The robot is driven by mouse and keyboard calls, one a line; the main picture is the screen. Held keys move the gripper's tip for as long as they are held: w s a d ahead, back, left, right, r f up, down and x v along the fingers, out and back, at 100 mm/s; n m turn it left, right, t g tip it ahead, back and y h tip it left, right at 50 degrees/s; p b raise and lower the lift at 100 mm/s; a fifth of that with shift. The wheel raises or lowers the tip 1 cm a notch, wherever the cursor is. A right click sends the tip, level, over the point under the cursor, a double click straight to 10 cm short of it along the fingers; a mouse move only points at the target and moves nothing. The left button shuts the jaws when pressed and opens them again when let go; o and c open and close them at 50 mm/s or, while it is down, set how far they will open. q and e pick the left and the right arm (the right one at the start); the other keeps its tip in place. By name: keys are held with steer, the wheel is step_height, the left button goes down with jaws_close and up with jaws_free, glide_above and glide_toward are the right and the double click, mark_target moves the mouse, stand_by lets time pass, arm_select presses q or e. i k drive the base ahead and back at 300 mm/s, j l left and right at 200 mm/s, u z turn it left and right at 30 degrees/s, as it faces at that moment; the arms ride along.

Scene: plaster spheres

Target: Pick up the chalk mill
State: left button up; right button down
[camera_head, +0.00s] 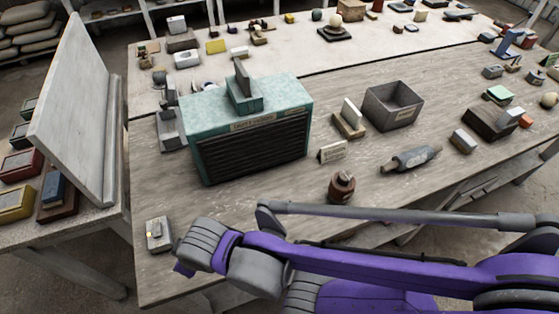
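I cannot tell for certain which object is the chalk mill. A small reddish-brown, rounded object with a knob-like top (341,187) stands upright on the wooden table, right of centre near the front; it could be the mill. A grey cylinder with a narrower dark end (412,158) lies on its side to its right. One of my arms, purple and grey, crosses the front of the view from the right, its links passing in front of the table's near edge. I make out no gripper fingers in this view.
A teal cabinet with a dark slatted front (255,145) stands left of centre. A grey open box (392,106) and a small sign (333,151) are behind the brown object. A small grey device (159,234) lies at the front left. Bare tabletop surrounds the brown object.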

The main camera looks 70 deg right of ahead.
mark_target(338, 194)
steer(key=l+z, duration=0.15)
steer(key=z, duration=3)
